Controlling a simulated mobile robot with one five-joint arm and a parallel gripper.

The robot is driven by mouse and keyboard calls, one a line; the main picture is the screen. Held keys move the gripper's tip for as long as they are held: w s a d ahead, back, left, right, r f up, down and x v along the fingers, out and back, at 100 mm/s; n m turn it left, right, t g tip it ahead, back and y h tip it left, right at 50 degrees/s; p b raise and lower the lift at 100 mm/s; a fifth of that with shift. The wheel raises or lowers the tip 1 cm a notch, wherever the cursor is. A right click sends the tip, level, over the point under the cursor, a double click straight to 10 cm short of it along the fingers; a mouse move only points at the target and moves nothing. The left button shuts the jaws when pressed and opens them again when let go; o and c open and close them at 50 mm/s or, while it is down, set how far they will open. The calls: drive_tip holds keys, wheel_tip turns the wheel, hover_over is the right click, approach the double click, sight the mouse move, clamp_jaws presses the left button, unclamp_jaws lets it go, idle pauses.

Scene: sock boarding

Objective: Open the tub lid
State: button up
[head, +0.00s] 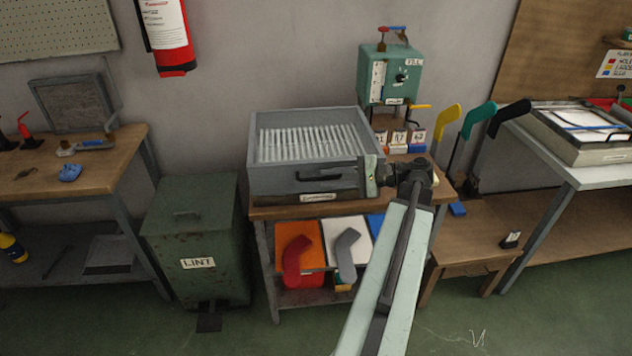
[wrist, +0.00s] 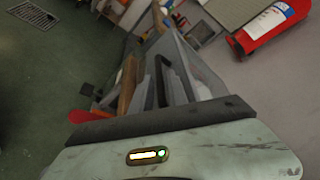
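A grey box-shaped tub (head: 272,184) stands on the middle wooden table. Rows of white ribs show in its top, and I cannot tell whether a clear lid covers them. A dark handle (head: 316,178) is on its front face. My gripper (head: 364,178) is at the tub's front right corner, pointing left toward the handle. Its fingers are hard to make out there, and I cannot tell if they touch the handle.
A green LINT bin (head: 190,235) stands left of the table. A teal control box (head: 390,75) stands behind the tub, with coloured sock boards (head: 446,122) to the right. A fire extinguisher (head: 166,35) hangs on the wall.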

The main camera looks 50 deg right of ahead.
sight(325, 178)
drive_tip(key=x, duration=0.3)
drive_tip(key=shift+w+a+f, duration=0.1)
drive_tip(key=shift+w+a, duration=0.05)
drive_tip(key=shift+w, duration=0.1)
clamp_jaws()
idle(1.1)
